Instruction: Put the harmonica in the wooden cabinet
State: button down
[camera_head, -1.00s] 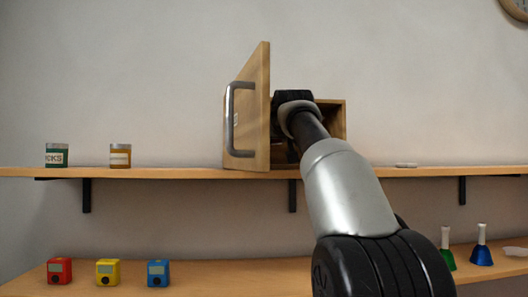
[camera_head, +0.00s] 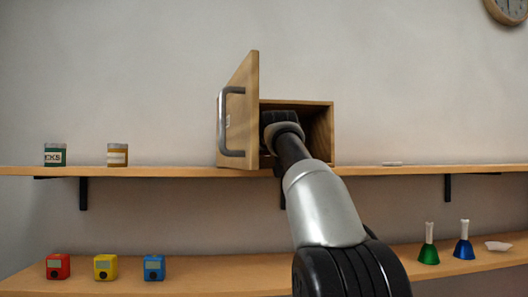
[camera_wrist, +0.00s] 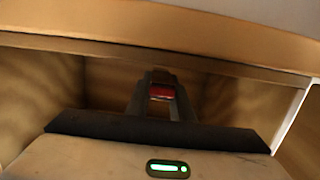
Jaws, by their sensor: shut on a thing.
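The wooden cabinet (camera_head: 321,125) stands on the upper shelf, with its door (camera_head: 243,110) swung open to the left. My arm reaches into the cabinet's opening in the head view, and my fingers are hidden there. In the wrist view my gripper (camera_wrist: 162,82) is shut on a small red thing, which looks like the harmonica (camera_wrist: 162,92). Only its red end shows between the fingers. Brown cabinet walls (camera_wrist: 225,100) surround the fingers. I cannot tell whether the harmonica touches the cabinet floor.
A green jar (camera_head: 55,155) and an amber jar (camera_head: 118,155) stand left on the upper shelf. A small white thing (camera_head: 392,163) lies to the right. The lower shelf holds red, yellow and blue timers and two handbells (camera_head: 462,245). The open door borders my arm's left side.

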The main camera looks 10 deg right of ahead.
jog(key=shift+f+b, duration=0.35)
jog(key=shift+f, duration=0.25)
jog(key=c, duration=1.5)
grip_release()
jog(key=shift+c, duration=0.2)
jog(key=shift+r, duration=0.15)
jog(key=shift+r+p, duration=0.3)
jog(key=shift+p, duration=0.05)
jog(key=s+r+b, duration=0.2)
jog(key=s+b, duration=0.3)
jog(key=s, duration=0.7)
jog(key=s+d+f+g, duration=0.1)
jog(key=s+f+g, duration=0.2)
jog(key=s+f, duration=0.9)
jog(key=s+d+f+g, duration=0.1)
jog(key=s+f+g, duration=0.3)
jog(key=s+f, duration=0.9)
jog(key=s+d+f+g, duration=0.1)
jog(key=s+f+g, duration=0.2)
jog(key=s+f, duration=1)
notch_tip(320, 180, down, 10)
jog(key=shift+s+f+g, duration=0.25)
jog(key=shift+g, duration=0.05)
